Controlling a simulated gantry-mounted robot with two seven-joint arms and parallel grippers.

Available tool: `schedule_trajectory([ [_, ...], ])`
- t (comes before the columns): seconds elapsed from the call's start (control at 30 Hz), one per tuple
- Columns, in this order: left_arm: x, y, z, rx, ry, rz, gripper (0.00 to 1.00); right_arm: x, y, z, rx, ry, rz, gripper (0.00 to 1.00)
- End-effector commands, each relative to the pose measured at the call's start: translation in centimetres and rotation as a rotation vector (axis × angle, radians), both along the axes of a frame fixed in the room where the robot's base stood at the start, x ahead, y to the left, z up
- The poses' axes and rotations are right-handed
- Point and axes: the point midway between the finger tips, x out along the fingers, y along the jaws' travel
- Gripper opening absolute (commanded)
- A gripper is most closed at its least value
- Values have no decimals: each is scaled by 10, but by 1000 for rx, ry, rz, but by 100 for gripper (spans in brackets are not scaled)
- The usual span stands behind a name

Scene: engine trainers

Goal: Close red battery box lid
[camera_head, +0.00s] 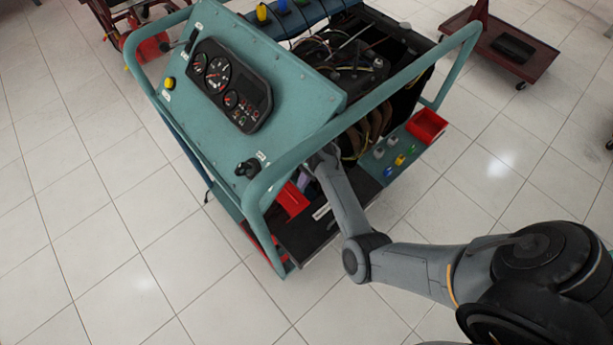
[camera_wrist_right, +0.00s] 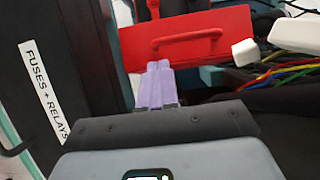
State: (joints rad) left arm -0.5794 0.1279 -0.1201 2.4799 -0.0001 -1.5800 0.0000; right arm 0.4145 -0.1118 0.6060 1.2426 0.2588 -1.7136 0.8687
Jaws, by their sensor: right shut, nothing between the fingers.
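The red battery box lid (camera_wrist_right: 195,38) shows in the right wrist view as a flat red panel with a raised handle (camera_wrist_right: 188,37). In the head view the red lid (camera_head: 292,199) is low inside the teal frame, partly hidden by the frame and my arm. How far it stands open I cannot tell. My right gripper (camera_wrist_right: 158,68) shows as pale purple fingers, shut and empty. Its tips are at the lid's lower edge in the picture, below the handle; whether they touch is unclear. My left gripper is not in view.
The teal engine trainer frame (camera_head: 391,75) surrounds the reach area, with a gauge panel (camera_head: 232,85) above. A black panel labelled "FUSES + RELAYS" (camera_wrist_right: 30,60) stands close at left of the fingers. Coloured wires (camera_wrist_right: 285,74) lie to the right. A red tray (camera_head: 428,126) is at the frame's right.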

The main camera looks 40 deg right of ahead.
Motion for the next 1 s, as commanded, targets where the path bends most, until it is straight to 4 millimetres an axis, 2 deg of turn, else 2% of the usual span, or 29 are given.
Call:
schedule_trajectory([
  [0.03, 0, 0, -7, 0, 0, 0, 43, 0, 4, -12, 2, 1, 2, 0],
  [0.1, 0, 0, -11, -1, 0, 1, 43, 0, 7, -20, 1, 1, 2, 0],
  [0.33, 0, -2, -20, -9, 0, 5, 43, 1, 16, -40, 0, 1, 0, 0],
  [0.83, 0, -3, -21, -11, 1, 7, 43, 1, 18, -44, -2, 0, 1, 0],
  [1.0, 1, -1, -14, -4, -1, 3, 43, 7, 14, -41, -37, 5, -23, 0],
])
